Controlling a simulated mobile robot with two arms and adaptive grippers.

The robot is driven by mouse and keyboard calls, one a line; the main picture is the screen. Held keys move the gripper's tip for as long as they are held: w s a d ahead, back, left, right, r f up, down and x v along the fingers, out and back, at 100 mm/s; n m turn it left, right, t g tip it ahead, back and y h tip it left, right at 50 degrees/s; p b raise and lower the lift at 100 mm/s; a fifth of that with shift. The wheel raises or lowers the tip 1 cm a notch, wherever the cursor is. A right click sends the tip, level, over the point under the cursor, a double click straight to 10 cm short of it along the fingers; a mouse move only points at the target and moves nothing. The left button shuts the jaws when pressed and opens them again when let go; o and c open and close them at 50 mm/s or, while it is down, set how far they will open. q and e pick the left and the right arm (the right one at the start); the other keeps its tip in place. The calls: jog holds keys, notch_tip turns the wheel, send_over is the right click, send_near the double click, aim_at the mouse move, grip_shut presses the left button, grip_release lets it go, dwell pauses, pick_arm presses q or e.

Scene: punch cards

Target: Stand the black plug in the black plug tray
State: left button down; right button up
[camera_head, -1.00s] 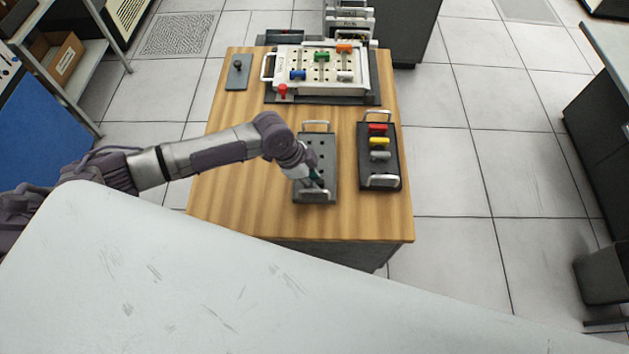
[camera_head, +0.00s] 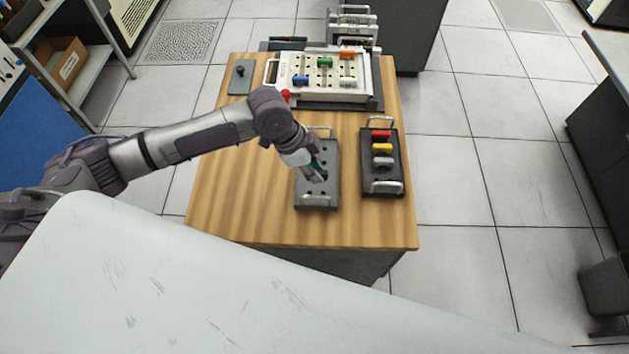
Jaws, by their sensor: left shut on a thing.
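Other holes in this tray look empty. My right gripper is not in view.
Right of it, a second dark tray (camera_head: 371,176) holds a red, a yellow and a grey plug. Behind, a white board (camera_head: 348,92) carries blue, green and orange plugs. A red knob (camera_head: 285,95) is at its left corner. The wooden tabletop (camera_head: 240,200) is clear front left.

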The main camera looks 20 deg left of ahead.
aim_at(321, 172)
pick_arm(q)
notch_tip(321, 172, up, 2)
jog(key=shift+r, duration=0.6)
jog(key=shift+r+p, duration=2.25)
jog(key=shift+p, duration=0.45)
